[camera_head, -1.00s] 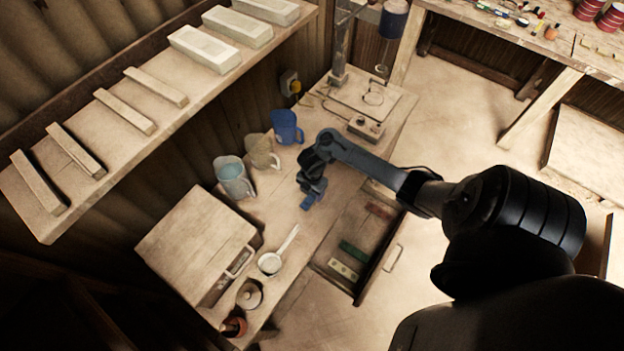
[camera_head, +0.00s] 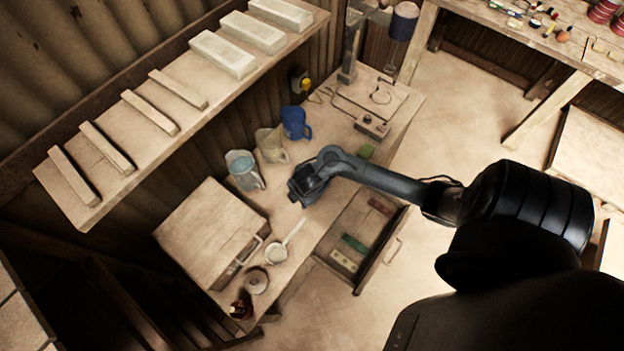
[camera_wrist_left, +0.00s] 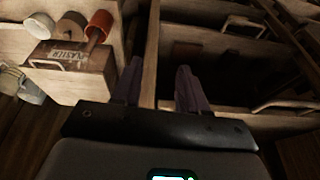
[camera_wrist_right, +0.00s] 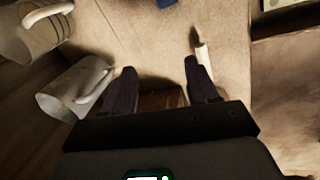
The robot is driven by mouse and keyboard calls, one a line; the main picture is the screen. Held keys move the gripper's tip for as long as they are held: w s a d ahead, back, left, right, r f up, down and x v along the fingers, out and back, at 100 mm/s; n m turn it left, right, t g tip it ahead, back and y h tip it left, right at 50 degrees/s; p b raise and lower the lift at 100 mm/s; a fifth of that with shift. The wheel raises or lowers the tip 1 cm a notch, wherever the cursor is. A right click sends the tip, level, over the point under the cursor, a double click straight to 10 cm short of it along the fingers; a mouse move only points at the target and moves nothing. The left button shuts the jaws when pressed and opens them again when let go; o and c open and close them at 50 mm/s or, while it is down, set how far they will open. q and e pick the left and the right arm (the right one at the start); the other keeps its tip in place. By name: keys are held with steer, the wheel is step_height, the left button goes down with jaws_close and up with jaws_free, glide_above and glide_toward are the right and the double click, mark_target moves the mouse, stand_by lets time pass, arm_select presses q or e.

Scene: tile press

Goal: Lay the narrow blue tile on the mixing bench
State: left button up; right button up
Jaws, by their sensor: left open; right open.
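My right gripper (camera_wrist_right: 160,88) is open, with nothing seen between its fingers. In the head view it (camera_head: 303,187) is low over the bench with the jugs (camera_head: 318,218), close to the clear jug. A small blue patch (camera_wrist_right: 165,3) shows at the top edge of the right wrist view; I cannot tell whether it is the narrow blue tile. The head view shows no clear blue tile; the arm and gripper hide part of the bench. My left gripper (camera_wrist_left: 155,85) is open and empty, near a box lettered plaster (camera_wrist_left: 68,60) and drawers.
A clear jug (camera_head: 241,168), a cream jug (camera_head: 270,147) and a blue jug (camera_head: 295,123) stand along the back. An open drawer (camera_head: 340,228) holds red, green and cream pieces. A green block (camera_head: 366,152) lies by the bench edge.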

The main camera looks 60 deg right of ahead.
steer(key=s+a+r+m+t+y, duration=0.1)
steer(key=s+a+r+m, duration=1)
steer(key=r, duration=0.4)
steer(key=shift+s+a+m, duration=0.2)
steer(key=shift+a+m, duration=0.3)
steer(key=shift+a, duration=0.05)
steer(key=shift+r, duration=0.1)
